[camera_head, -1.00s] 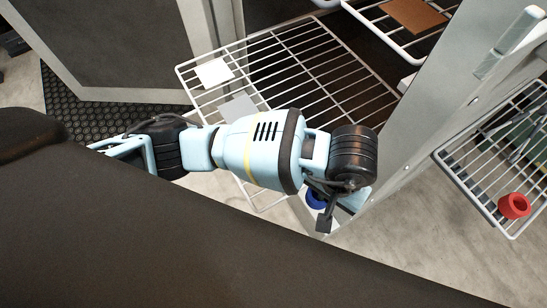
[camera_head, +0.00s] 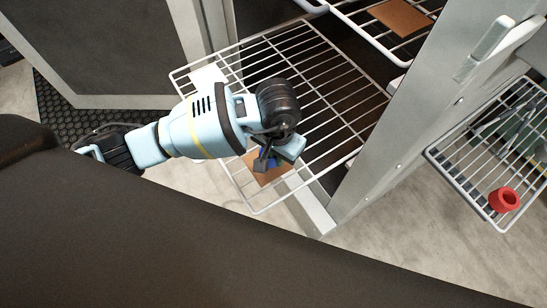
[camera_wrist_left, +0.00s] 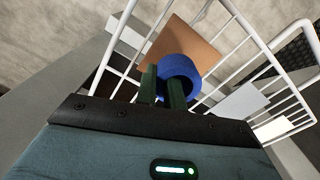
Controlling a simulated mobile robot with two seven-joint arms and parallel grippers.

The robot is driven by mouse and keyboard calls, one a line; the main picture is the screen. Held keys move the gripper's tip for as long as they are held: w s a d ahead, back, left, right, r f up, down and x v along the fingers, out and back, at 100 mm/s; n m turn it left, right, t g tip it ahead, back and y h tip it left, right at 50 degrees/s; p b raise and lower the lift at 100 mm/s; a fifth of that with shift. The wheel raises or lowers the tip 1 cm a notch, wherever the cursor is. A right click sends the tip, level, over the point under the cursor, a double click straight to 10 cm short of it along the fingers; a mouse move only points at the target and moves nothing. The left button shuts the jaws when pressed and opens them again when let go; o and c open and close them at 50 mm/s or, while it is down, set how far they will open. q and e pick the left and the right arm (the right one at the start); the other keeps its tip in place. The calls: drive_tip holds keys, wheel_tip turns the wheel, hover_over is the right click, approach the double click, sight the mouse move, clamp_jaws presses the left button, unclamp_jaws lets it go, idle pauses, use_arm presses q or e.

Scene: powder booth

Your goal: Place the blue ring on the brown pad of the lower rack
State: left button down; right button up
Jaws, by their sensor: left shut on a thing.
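The blue ring (camera_wrist_left: 180,63) is between the dark green fingers of my left gripper (camera_wrist_left: 163,80) in the left wrist view. In the head view the gripper (camera_head: 267,161) is over the front part of the lower rack (camera_head: 262,207), and only a bit of blue shows. The brown pad (camera_wrist_left: 190,38) lies on that rack, partly behind the ring in the wrist view; part of it shows under the gripper in the head view (camera_head: 258,178). I cannot tell whether ring and pad touch. My right gripper is out of view.
A white pad (camera_head: 207,76) lies farther back on the lower rack. Another brown pad (camera_head: 400,17) is on the upper rack. A grey post (camera_head: 385,155) stands right of the lower rack. A red ring (camera_head: 504,200) sits on a side rack (camera_head: 452,170).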

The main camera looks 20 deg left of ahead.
sight(274, 161)
use_arm(q)
drive_tip(key=shift+w+a, duration=0.35)
drive_tip(key=shift+a, duration=0.3)
wheel_tip(274, 161, down, 3)
drive_tip(key=shift+s+d+r, duration=0.1)
drive_tip(key=shift+f, duration=0.4)
drive_tip(key=shift+f, duration=0.2)
drive_tip(key=c, duration=1.5)
unclamp_jaws()
drive_tip(key=shift+r, duration=0.1)
